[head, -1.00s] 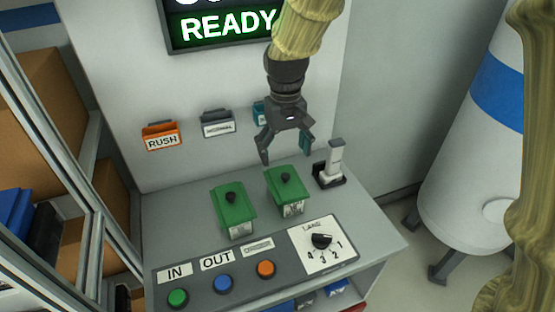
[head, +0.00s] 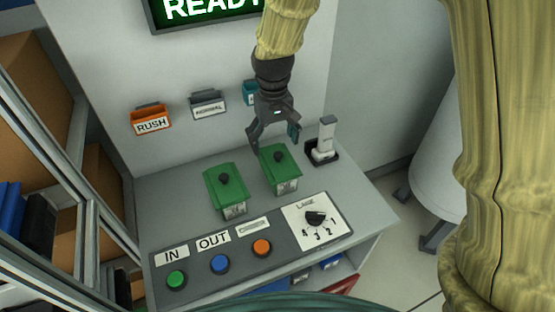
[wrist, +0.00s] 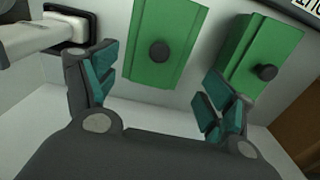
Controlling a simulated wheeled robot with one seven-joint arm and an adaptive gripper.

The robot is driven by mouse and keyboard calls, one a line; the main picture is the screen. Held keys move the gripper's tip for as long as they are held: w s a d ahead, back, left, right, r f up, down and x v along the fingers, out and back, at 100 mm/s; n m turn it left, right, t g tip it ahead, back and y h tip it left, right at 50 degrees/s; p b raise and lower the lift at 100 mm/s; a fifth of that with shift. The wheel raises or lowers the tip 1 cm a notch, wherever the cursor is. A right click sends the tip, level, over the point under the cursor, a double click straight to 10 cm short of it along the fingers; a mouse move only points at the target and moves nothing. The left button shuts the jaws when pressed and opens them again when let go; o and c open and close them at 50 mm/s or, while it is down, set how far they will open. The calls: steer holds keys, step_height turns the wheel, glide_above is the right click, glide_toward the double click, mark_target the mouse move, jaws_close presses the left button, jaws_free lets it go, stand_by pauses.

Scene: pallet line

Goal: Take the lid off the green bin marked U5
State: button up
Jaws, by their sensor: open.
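Two green bins with green lids and round black knobs stand side by side on the grey bench: a left bin (head: 226,190) and a right bin (head: 281,170). Each has a small pale label on its front, too small to read, so I cannot tell which is U5. My gripper (head: 274,142) is open and empty, pointing down just above and behind the right bin's knob. In the wrist view, the right bin's lid (wrist: 166,32) lies ahead between the open fingers, apart from them. The left bin's lid (wrist: 262,55) is beyond the right-hand finger.
A white upright device (head: 324,138) on a black base stands right of the bins. In front is a panel (head: 205,290) with buttons and a dial (head: 316,218). RUSH (head: 151,120) and NORMAL (head: 208,104) holders hang on the wall behind. A metal-framed shelf (head: 92,235) is at left.

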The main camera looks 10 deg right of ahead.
mark_target(275, 150)
steer(key=shift+s+d+f, duration=0.1)
steer(key=shift+f, duration=0.3)
steer(key=f, duration=0.1)
steer(key=w+f+p, duration=0.1)
steer(key=f, duration=0.1)
steer(key=shift+d, duration=0.2)
steer(key=shift+s+f, duration=0.25)
steer(key=shift+f, duration=0.1)
steer(key=shift+w+f, duration=0.1)
steer(key=shift+f, duration=0.1)
steer(key=c, duration=0.9)
